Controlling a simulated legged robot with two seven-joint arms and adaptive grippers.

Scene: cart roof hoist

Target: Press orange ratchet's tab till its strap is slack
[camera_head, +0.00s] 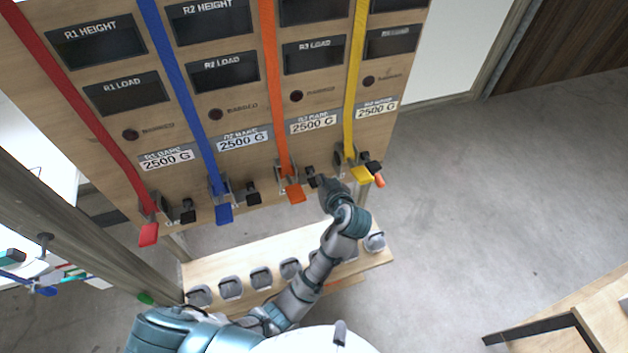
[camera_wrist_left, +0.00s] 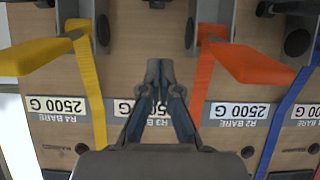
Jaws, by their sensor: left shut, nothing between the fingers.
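The orange ratchet (camera_head: 292,190) hangs at the lower edge of the wooden panel, with its orange strap (camera_head: 272,80) running straight up. A black tab (camera_head: 311,177) sits just right of it. My left gripper (camera_head: 328,187) is shut and empty, close to this tab on its right; contact cannot be told. In the left wrist view, the closed fingertips (camera_wrist_left: 158,72) point at the panel between the yellow strap (camera_wrist_left: 90,85) and the orange strap (camera_wrist_left: 201,90). A dark tab (camera_wrist_left: 157,4) shows at the top edge beyond them, and the orange handle (camera_wrist_left: 250,62) is to the right. My right gripper is not in view.
The yellow ratchet (camera_head: 361,174) is close right of my gripper, with an orange-tipped black piece (camera_head: 377,177) beside it. The blue ratchet (camera_head: 223,212) and red ratchet (camera_head: 149,232) are to the left. A low wooden shelf (camera_head: 225,255) with several grey weights stands below the panel.

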